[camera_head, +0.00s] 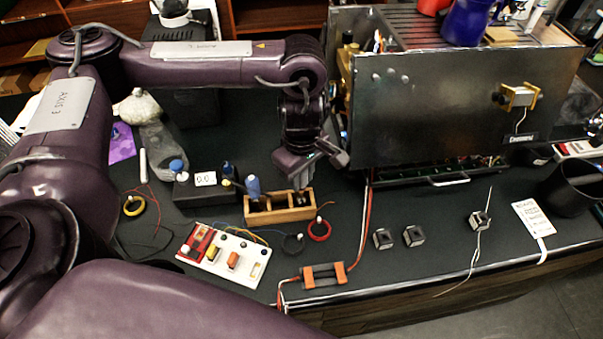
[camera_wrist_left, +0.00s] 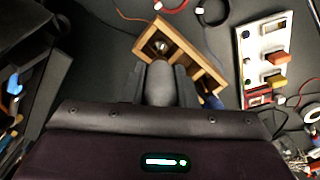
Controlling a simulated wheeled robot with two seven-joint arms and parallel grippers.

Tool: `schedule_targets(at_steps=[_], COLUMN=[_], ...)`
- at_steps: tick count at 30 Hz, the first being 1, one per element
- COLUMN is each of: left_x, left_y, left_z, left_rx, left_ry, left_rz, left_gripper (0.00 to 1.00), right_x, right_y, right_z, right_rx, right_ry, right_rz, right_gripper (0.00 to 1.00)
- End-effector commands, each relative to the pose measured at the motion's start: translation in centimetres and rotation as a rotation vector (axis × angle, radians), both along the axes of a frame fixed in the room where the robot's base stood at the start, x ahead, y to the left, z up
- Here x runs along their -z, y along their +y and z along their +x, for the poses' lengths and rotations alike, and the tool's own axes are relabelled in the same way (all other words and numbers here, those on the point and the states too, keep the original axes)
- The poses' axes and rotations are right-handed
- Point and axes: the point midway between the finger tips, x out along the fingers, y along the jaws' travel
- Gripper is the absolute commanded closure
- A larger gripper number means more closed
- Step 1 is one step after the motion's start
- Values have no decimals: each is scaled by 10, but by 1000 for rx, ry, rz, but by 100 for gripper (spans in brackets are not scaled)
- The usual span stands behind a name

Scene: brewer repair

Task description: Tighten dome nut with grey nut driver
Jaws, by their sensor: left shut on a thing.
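My left gripper (camera_head: 300,184) is over the right part of the wooden holder (camera_head: 262,216), pointing down. In the left wrist view its fingers (camera_wrist_left: 163,82) are shut on a grey handle, which looks like the grey nut driver (camera_wrist_left: 160,84). The wooden holder (camera_wrist_left: 208,75) lies just beyond and below the handle there. I cannot tell whether the driver's lower end is inside the holder or above it. A blue-handled driver (camera_head: 253,187) stands in the holder's left part. I cannot make out the dome nut. My right gripper is not in view.
The metal brewer (camera_head: 450,110) stands at the right back. A white switch board (camera_head: 224,252), a black box with a display (camera_head: 196,190), a red wire ring (camera_head: 319,229) and small metal blocks (camera_head: 413,236) surround the holder.

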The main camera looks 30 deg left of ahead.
Motion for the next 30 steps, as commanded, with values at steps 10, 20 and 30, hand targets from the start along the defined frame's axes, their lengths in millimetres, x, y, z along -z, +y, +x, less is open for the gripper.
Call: schedule_targets(at_steps=[10, 20, 30], left_x=[14, 17, 17], left_y=[0, 0, 0], left_z=[0, 0, 0], left_rx=[0, 0, 0], left_ry=[0, 0, 0], left_rz=[0, 0, 0], left_gripper=[100, 100, 49], right_x=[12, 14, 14], right_y=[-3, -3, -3], right_z=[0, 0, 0], right_rx=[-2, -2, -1], right_ry=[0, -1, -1], right_rz=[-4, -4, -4], right_gripper=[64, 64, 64])
